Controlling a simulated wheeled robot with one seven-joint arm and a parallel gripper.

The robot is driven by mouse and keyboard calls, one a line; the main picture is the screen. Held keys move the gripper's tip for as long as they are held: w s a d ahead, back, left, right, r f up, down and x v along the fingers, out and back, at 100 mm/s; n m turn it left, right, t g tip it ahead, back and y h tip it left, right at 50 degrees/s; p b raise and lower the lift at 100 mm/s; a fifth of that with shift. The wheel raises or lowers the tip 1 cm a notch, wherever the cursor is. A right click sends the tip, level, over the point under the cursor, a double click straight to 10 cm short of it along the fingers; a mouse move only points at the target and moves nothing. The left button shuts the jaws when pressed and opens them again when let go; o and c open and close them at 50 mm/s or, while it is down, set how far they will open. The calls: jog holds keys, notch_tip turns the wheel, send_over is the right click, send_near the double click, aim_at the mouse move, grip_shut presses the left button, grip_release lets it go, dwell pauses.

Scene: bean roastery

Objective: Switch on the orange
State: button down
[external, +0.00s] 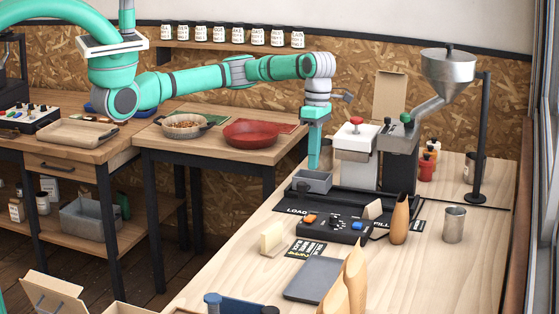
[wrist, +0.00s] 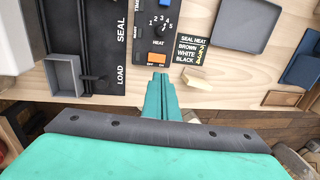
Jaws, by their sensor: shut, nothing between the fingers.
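The orange switch (external: 310,219) sits at the left end of the dark control box (external: 338,238), which also has a heat knob and a blue switch (external: 357,226). In the wrist view the orange switch (wrist: 155,58) lies just beyond my fingertips, at the end of the box below the heat knob (wrist: 158,28). My gripper (external: 314,167) points down with its fingers shut and empty, above the bench and apart from the switch. Its fingertips (wrist: 159,77) show in the wrist view. Whether the switch is on or off is too small to tell.
A small grey tray (external: 312,181) stands close to my gripper on the dark sealer base. A red-knobbed machine (external: 355,140) and a hopper stand (external: 480,140) rise behind. A wooden piece (external: 400,218) and metal cup (external: 454,224) are right of the box.

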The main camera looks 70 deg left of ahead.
aim_at(311, 217)
jog(key=shift+s+d, duration=0.15)
jog(key=f, duration=0.4)
jog(key=s+d+f, duration=0.1)
jog(key=f, duration=0.9)
jog(key=shift+s+d, duration=0.15)
jog(key=shift+r, duration=0.1)
jog(key=shift+s+d+f, duration=0.1)
jog(key=shift+s+f, duration=0.05)
jog(key=shift+f, duration=0.1)
jog(key=shift+w+a, duration=0.65)
jog(key=shift+r, duration=0.15)
notch_tip(311, 217, up, 14)
jog(key=w+a, duration=0.1)
jog(key=shift+w+a, duration=0.15)
dwell(0.4)
